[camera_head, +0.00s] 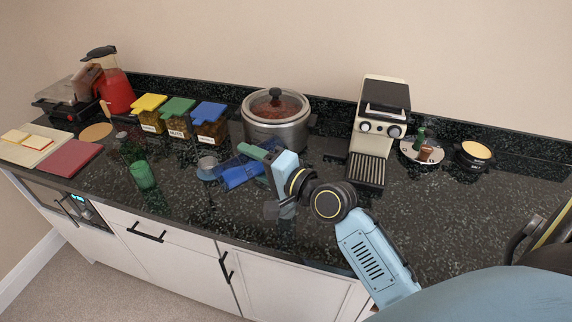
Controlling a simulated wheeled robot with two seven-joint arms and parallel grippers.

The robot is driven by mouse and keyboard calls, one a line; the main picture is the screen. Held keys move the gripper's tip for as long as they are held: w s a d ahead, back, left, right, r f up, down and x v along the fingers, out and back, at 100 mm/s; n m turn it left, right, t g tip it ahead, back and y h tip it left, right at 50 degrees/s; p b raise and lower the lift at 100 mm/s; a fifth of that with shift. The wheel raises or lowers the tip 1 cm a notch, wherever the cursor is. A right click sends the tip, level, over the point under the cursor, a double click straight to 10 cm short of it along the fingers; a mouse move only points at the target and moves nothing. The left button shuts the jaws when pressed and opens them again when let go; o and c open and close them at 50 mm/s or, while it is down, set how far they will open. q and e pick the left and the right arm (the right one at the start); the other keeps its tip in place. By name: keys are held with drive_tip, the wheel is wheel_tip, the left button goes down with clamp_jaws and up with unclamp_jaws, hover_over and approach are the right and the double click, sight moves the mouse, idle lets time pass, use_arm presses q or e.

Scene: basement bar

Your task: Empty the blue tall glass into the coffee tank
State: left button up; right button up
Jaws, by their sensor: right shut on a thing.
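My right gripper (274,209) is over the front part of the counter, left of the coffee machine. The cream and black coffee machine (378,123) stands against the back wall, to the right of and behind the gripper. I cannot make out its tank separately. My left gripper is not in view.
A pot with a glass lid (275,126) stands behind my gripper. A round tray (422,151) and a small black pot (474,155) are right. The right front counter is clear.

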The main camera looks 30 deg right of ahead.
drive_tip(key=shift+d+f+m+t+b, duration=0.2)
drive_tip(key=shift+m+t+b, duration=0.3)
drive_tip(key=shift+m, duration=0.3)
idle(0.8)
drive_tip(key=shift+d+r+m, duration=0.1)
drive_tip(key=shift+r+m, duration=0.1)
drive_tip(key=shift+m, duration=0.1)
